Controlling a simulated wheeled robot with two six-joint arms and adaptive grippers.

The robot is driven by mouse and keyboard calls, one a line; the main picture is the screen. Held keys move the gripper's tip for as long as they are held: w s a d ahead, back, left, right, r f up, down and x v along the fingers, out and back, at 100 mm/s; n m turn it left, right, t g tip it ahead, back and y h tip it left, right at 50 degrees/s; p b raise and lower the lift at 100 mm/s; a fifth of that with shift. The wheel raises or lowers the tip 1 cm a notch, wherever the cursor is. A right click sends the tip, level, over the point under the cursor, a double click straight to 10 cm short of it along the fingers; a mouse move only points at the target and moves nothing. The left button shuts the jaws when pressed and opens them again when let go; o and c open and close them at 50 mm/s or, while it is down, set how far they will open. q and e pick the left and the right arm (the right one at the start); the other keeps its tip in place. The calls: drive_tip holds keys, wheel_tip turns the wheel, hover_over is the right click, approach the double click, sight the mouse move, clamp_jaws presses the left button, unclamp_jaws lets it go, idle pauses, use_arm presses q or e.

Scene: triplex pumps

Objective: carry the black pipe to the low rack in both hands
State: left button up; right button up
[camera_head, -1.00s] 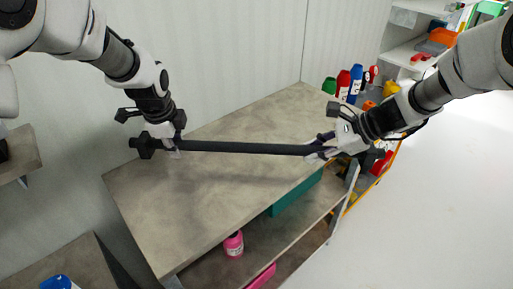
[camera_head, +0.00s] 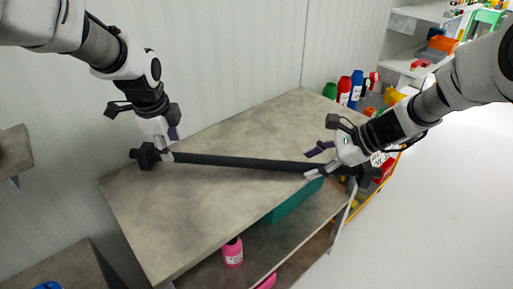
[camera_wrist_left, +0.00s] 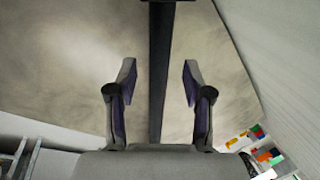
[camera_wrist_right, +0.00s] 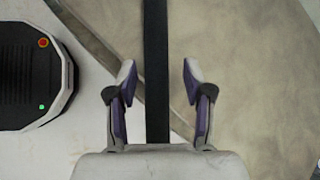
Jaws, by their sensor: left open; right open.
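The long black pipe (camera_head: 240,162) lies across the grey top (camera_head: 190,215) of a two-level rack, its left flanged end near the back left. Its right end, partly hidden by my right gripper, reaches the right edge of the top. My left gripper (camera_head: 169,146) is open just above the pipe near its left end. In the left wrist view the pipe (camera_wrist_left: 160,75) runs between the spread, empty fingers. My right gripper (camera_head: 317,161) is open at the pipe's right part. In the right wrist view the pipe (camera_wrist_right: 156,65) also runs between parted fingers with gaps on both sides.
A pink bottle (camera_head: 233,252) and a green bin (camera_head: 295,200) are on the rack's lower level. Red (camera_head: 344,88) and blue (camera_head: 356,88) bottles stand beyond the right end. White shelves (camera_head: 405,55) are at the back right. White floor at the right is clear.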

use_arm(q)
drive_tip(key=v, duration=0.6)
drive_tip(key=shift+r, duration=0.35)
use_arm(e)
drive_tip(key=v, duration=1.2)
